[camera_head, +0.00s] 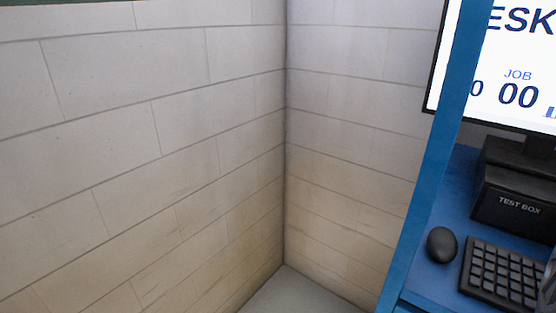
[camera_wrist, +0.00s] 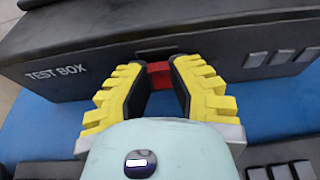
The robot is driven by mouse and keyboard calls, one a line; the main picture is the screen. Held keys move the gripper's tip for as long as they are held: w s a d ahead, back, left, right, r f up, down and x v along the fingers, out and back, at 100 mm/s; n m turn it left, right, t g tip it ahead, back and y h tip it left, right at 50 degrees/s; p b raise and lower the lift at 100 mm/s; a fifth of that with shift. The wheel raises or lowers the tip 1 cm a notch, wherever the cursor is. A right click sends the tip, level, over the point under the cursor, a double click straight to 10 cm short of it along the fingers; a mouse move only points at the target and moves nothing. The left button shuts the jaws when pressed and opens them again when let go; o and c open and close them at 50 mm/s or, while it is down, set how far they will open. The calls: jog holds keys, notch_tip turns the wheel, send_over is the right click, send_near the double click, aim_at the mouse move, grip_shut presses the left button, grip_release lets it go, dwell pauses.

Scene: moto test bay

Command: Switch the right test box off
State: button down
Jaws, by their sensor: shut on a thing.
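A black test box (camera_wrist: 65,72) with white "TEST BOX" lettering spans the upper part of the wrist view. A red switch part (camera_wrist: 159,69) shows in a dark recess on its front face. My gripper (camera_wrist: 158,80), with yellow ribbed and black fingers, is at this front face, closed about the red part between its fingertips. The fingers hide its sides, and I cannot read the switch position. The head view shows a black test box (camera_head: 511,207) under the monitor at the right edge, partly cut off; my gripper is not in that view.
Grey rocker-like pieces (camera_wrist: 283,57) sit on the box front, right of my gripper. The head view shows a blue desk (camera_head: 425,283), black mouse (camera_head: 441,245), keyboard (camera_head: 500,276), monitor (camera_head: 515,75) and blue upright post (camera_head: 432,150). Block walls meet at the left.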

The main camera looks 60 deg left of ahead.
jog(key=c, duration=0.8)
grip_release()
jog(key=v, duration=1)
jog(key=shift+s+d+r, duration=0.1)
jog(key=shift+s+d, duration=0.05)
jog(key=shift+d, duration=0.05)
jog(key=shift+v, duration=0.8)
jog(key=shift+a, duration=0.1)
